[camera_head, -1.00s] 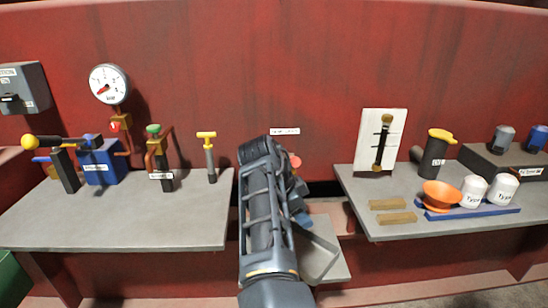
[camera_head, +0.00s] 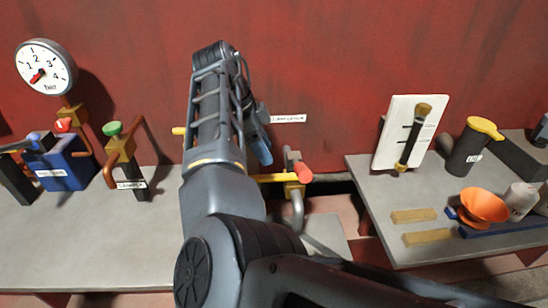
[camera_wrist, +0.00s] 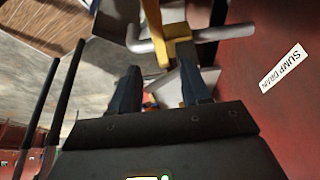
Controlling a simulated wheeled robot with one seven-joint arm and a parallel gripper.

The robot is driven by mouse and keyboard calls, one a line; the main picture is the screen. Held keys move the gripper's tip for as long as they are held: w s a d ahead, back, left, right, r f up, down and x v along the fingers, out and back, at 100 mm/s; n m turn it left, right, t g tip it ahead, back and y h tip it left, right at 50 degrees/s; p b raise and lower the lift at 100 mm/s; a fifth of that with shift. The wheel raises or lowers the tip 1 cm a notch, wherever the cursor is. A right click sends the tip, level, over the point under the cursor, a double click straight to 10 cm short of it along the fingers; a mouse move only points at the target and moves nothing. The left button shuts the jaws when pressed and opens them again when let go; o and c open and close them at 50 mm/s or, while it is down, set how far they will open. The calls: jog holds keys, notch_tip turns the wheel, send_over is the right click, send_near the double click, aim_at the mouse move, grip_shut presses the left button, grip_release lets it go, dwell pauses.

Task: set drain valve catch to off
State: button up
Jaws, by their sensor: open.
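The drain valve (camera_head: 297,189) stands in the gap between the two benches, below a white label. It has a brass body, a long yellow lever (camera_head: 275,178) pointing left, a red-orange end piece (camera_head: 303,172) and a grey pipe. I cannot tell which part is its catch. My gripper (camera_head: 262,148) is just above and left of the valve, partly hidden by my arm. In the wrist view my gripper (camera_wrist: 161,90) is open with two dark fingers. The yellow lever (camera_wrist: 154,33) and brass body lie just beyond the fingertips; no contact is clear.
The label (camera_wrist: 284,68) reads SUMP DRAIN on the red wall. The left bench (camera_head: 80,240) carries a gauge (camera_head: 46,67) and a green-knobbed valve (camera_head: 122,145). The right bench (camera_head: 385,195) holds an orange funnel (camera_head: 483,207), wooden blocks (camera_head: 414,216) and a yellow-lidded can (camera_head: 468,150).

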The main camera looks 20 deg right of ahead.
aim_at(279, 176)
jog(key=shift+p+x, duration=0.7)
jog(key=shift+x, duration=3.15)
grip_shut()
